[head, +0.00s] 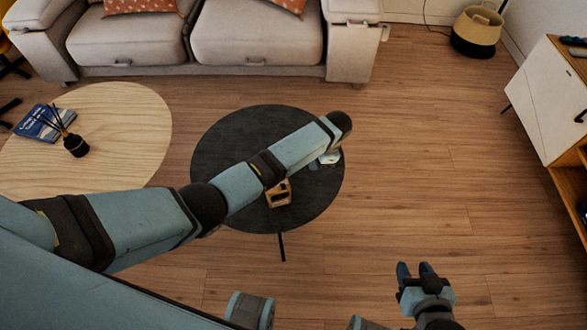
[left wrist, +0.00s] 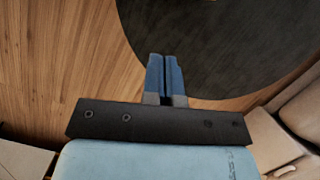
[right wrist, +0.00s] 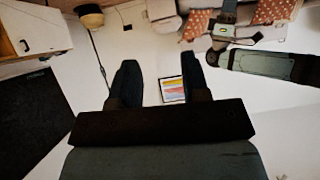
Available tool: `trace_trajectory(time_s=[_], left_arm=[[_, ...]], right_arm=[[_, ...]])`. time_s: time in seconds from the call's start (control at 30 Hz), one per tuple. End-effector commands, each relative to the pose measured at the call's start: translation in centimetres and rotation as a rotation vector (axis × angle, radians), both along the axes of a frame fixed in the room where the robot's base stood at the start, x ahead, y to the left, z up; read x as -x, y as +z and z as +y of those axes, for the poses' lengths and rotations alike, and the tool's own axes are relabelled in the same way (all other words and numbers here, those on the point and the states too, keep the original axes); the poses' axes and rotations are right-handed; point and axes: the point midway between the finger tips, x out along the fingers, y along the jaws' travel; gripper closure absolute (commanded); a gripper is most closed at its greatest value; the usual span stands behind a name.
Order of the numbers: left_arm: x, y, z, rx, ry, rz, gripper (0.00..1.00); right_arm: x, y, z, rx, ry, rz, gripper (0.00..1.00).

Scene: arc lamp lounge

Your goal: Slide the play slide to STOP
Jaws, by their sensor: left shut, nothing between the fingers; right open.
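A small wooden device (head: 280,194) with dark openings stands on the round black table (head: 225,150). It is partly hidden by my left arm, and its play slide is too small to make out. My left gripper (head: 325,161) is over the table's right part, right of the device and apart from it. In the left wrist view the left fingers (left wrist: 164,75) are shut together, empty, with the table's dark top (left wrist: 215,45) beyond them. My right gripper (head: 416,269) is open and empty over the floor, right of the table. Its fingers (right wrist: 157,85) are spread in the right wrist view.
A pale wooden round table (head: 130,125) at left holds a blue book (head: 45,122) and a dark reed diffuser (head: 76,146). A grey sofa (head: 255,35) stands behind. A white and wood cabinet (head: 545,100) is at right. The floor between table and cabinet is clear.

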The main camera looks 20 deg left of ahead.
Motion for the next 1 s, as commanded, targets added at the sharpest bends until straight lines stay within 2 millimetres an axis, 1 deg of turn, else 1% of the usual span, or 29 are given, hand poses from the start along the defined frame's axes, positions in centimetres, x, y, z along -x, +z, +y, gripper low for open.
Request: trace_trajectory(time_s=[0.03,0.17,0.57,0.67,0.77,1.0], left_arm=[[-0.4,0.9,-0.1,-0.020,-0.006,0.024,1.00],[-0.7,1.7,0.0,-0.050,-0.013,0.061,1.00],[-0.7,1.6,0.1,-0.053,-0.013,0.067,1.00],[-0.6,0.8,0.3,-0.054,-0.013,0.067,1.00],[-0.2,-0.6,0.7,-0.054,-0.013,0.068,1.00],[0.9,-5.5,2.3,-0.054,-0.013,0.069,1.00]], right_arm=[[0.1,0.1,-0.1,0.003,-0.001,0.006,0.57],[0.3,-0.1,-0.2,0.006,-0.004,0.012,0.57],[0.3,-0.2,-0.2,0.006,-0.004,0.013,0.57],[0.3,-0.3,-0.2,0.007,-0.003,0.011,0.57],[0.2,-0.5,-0.1,0.006,-0.002,0.008,0.57],[0.1,-0.8,0.0,-0.008,-0.001,-0.007,0.57]])
